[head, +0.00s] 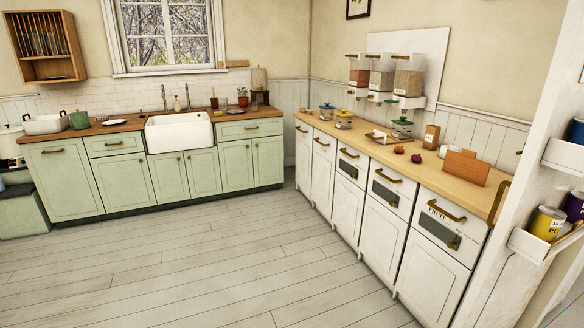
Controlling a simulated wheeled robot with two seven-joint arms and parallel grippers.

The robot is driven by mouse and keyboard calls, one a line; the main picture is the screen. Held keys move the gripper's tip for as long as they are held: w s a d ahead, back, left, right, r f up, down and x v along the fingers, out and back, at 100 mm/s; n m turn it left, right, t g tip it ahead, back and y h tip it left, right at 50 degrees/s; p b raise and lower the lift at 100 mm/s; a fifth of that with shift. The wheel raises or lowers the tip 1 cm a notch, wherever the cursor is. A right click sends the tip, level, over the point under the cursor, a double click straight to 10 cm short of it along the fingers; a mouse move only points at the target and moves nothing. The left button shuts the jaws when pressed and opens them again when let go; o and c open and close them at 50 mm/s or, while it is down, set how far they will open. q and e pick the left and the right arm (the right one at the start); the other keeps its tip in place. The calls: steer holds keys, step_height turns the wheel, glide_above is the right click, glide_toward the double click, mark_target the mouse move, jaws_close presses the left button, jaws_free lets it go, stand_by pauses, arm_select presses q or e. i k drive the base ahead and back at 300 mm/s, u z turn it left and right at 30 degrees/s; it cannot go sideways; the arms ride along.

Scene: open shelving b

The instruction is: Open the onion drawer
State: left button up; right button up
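A row of white drawers runs under the wooden counter on the right, all looking shut. Three have small dark panels and brass handles: a near drawer (450,228), a middle drawer (391,191) and a farther drawer (351,165). The near one has dark lettering that seems to read "FRUIT". I cannot read the labels on the other two, so I cannot tell which is the onion drawer. A purple, onion-like item (416,158) lies on the counter above them. Neither of my grippers is in view.
The wooden counter (432,171) also holds jars, a wooden board (466,168) and an orange-red item (399,149). A white shelf unit (524,170) with cans stands at the right edge. The plank floor (220,262) before the drawers is clear. Green cabinets (122,184) line the back.

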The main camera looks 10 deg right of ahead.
mark_target(408, 189)
steer(key=z, duration=0.85)
steer(key=i, duration=1.6)
steer(key=z, duration=0.95)
